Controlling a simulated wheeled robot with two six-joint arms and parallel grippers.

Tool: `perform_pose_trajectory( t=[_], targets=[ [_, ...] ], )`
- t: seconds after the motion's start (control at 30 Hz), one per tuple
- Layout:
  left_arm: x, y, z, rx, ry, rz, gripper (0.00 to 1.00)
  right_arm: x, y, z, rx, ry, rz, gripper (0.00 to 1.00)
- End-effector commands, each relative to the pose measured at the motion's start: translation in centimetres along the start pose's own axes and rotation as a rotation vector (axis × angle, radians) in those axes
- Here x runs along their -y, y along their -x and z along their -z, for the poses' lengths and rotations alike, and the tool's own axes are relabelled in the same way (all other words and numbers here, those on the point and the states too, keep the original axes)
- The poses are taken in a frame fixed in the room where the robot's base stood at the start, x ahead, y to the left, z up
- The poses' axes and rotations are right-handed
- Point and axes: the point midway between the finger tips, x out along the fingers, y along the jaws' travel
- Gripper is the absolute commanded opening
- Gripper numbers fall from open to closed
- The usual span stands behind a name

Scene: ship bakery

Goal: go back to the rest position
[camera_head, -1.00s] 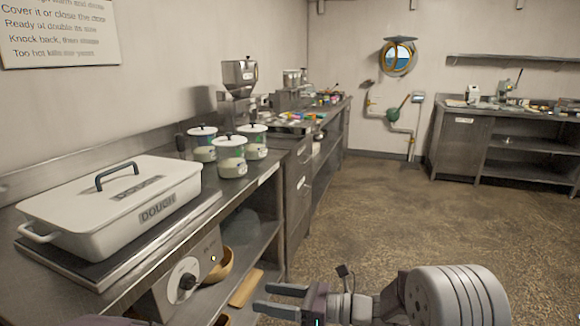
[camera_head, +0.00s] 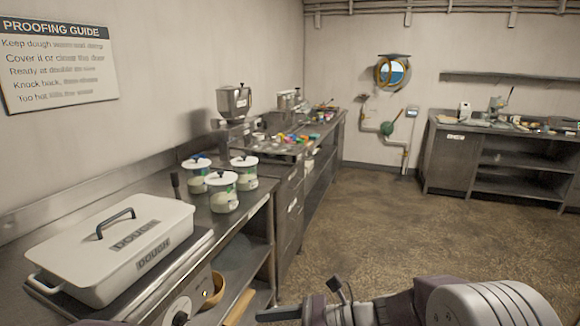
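My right gripper (camera_head: 278,315) is at the bottom middle of the head view, in front of the counter, over the floor. One finger shows, pointing left, and the rest is cut off by the frame edge, so its opening cannot be told. Nothing is seen in it. My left gripper is not in view; only a dark bit of what may be my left arm shows at the bottom left edge.
A lidded white dough box (camera_head: 112,250) sits on the left counter beside several lidded jars (camera_head: 222,192). The brown floor (camera_head: 390,225) is open towards the far right bench (camera_head: 450,160).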

Motion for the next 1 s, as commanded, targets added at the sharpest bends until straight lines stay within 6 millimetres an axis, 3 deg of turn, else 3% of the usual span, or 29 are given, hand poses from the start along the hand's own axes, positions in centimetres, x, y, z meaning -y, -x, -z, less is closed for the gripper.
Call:
perform_pose_trajectory(
  t=[0.03, 0.1, 0.2, 0.27, 0.4, 0.5, 0.63, 1.0],
  targets=[
    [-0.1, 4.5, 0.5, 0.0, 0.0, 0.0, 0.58, -2.3, 1.5, -2.9, -0.084, 0.058, -0.035, 0.58],
    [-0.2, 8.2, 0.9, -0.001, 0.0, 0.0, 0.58, -5.6, 3.5, -2.6, -0.262, 0.19, -0.113, 0.58],
    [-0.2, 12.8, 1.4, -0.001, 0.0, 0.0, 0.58, -9.5, 8.7, 0.1, -0.577, 0.48, -0.272, 0.58],
    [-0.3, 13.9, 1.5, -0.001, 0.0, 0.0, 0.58, -10.4, 12.2, 2.5, -0.743, 0.675, -0.386, 0.58],
    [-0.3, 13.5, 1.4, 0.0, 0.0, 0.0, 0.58, -9.3, 18.5, 7.9, -1.008, 1.104, -0.663, 0.58],
    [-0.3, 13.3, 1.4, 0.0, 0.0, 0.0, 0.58, -7.6, 20.9, 9.6, -1.093, 1.345, -0.831, 0.58],
    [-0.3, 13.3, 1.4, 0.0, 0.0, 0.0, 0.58, -5.5, 21.7, 9.5, -1.13, 1.528, -0.911, 0.58],
    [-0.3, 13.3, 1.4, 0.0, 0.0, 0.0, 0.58, -5.5, 21.7, 9.5, -1.124, 1.536, -0.919, 0.58]
  ],
)
